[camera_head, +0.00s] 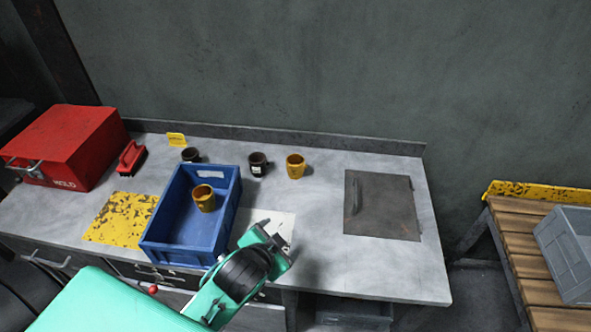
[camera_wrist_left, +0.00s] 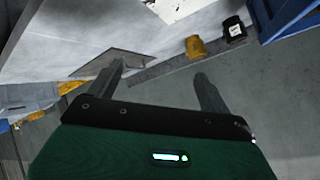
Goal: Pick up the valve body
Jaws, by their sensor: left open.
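No object is clearly recognizable as a valve body. Small mug-shaped pieces stand on the grey workbench (camera_head: 320,260): a yellow one (camera_head: 295,167), a black one with a white label (camera_head: 258,164) and a dark one (camera_head: 190,155) partly hidden by the blue crate. Another yellow one (camera_head: 204,199) is inside the blue crate (camera_head: 216,235). My left gripper (camera_head: 279,240) is open and empty over the front of the bench, right of the crate. In the left wrist view its fingers (camera_wrist_left: 158,72) are spread, with the yellow piece (camera_wrist_left: 196,47) and black piece (camera_wrist_left: 234,31) beyond them.
A red box (camera_head: 65,150) and red brush (camera_head: 131,158) are at the left, near a yellow worn patch (camera_head: 121,218). A dark metal plate (camera_head: 382,205) lies at the right. A slatted bench (camera_head: 525,250) holds a grey crate (camera_head: 567,250). The front right bench top is clear.

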